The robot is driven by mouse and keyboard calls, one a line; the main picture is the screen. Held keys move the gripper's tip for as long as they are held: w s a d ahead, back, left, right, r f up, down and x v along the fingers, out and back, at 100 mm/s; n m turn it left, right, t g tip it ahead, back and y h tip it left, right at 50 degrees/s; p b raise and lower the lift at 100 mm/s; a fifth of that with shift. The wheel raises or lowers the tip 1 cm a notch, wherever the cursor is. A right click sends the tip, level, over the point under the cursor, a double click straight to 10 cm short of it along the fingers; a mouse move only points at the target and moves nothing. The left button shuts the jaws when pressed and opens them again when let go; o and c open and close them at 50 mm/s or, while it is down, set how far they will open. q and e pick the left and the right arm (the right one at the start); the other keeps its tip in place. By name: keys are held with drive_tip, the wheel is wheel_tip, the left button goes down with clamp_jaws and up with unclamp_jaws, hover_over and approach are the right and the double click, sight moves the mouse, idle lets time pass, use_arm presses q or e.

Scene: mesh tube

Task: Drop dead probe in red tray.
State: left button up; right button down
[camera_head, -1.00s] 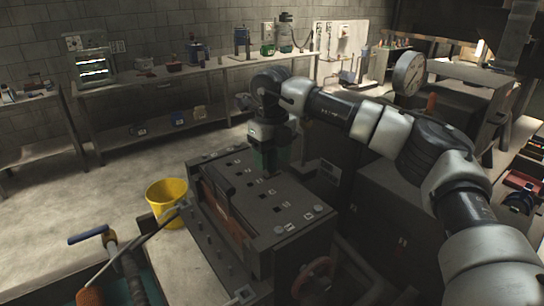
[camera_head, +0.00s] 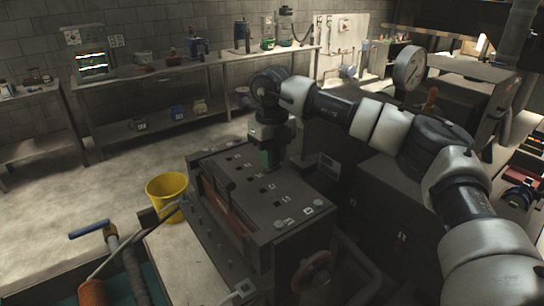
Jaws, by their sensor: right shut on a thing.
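My right gripper (camera_head: 268,158) points down just over the slotted top of a dark block-like unit (camera_head: 292,225). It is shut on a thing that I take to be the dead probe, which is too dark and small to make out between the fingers. Several small dark slots and pale labels mark the unit's top. A red tray-like thing (camera_head: 520,176) shows at the far right edge, partly cut off, with a dark blue item in front of it. My left gripper is not in view.
A yellow bucket (camera_head: 167,190) stands on the floor left of the unit. A blue-handled valve and pipes (camera_head: 108,235) are at lower left. A pressure gauge (camera_head: 409,68) rises behind my right arm. A long bench (camera_head: 190,68) lines the back wall.

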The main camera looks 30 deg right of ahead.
wheel_tip(320, 180, up, 10)
drive_tip(key=shift+f+b, duration=0.2)
drive_tip(key=shift+b, duration=0.95)
drive_tip(key=shift+r+p, duration=0.35)
drive_tip(key=shift+r, duration=0.3)
wheel_tip(320, 180, up, 5)
drive_tip(key=p, duration=0.5)
drive_tip(key=shift+f, duration=0.1)
